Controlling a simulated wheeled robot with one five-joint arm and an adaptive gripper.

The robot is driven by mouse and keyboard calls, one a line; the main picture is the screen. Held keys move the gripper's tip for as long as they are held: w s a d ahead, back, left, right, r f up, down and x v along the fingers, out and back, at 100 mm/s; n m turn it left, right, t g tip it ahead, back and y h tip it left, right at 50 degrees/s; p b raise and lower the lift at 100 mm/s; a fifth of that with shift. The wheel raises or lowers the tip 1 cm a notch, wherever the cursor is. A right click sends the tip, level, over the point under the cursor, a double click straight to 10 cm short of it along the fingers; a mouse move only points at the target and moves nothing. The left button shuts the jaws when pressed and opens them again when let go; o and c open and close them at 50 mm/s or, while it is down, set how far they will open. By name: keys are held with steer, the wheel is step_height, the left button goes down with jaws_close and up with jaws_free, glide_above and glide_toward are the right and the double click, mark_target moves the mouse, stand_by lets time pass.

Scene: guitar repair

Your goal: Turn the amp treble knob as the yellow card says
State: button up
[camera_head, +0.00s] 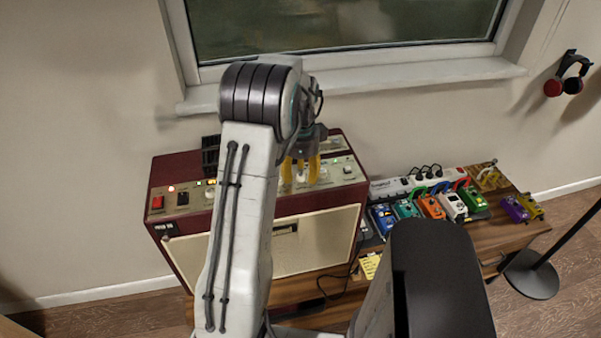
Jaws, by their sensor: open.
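The amp (175,235) is a dark red box with a cream front grille, standing on a low wooden bench. Its control panel (338,173) runs along the top front edge, with a red switch, small lit lamps and several pale knobs. My arm covers part of the panel. My gripper (300,172), with yellow fingers, is open and points down over the panel's middle right, close to the knobs. I cannot tell whether it touches a knob. A yellow card (369,266) lies on the bench right of the amp; its writing is too small to read.
Several coloured pedals (432,207) and a white power strip (412,184) sit on the bench (512,236) to the right. A window (350,30) with a sill is behind. Headphones (568,77) hang on the wall. A black stand base (531,275) is on the floor at right.

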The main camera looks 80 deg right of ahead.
steer(key=shift+c, duration=0.2)
jaws_close()
stand_by(0.3)
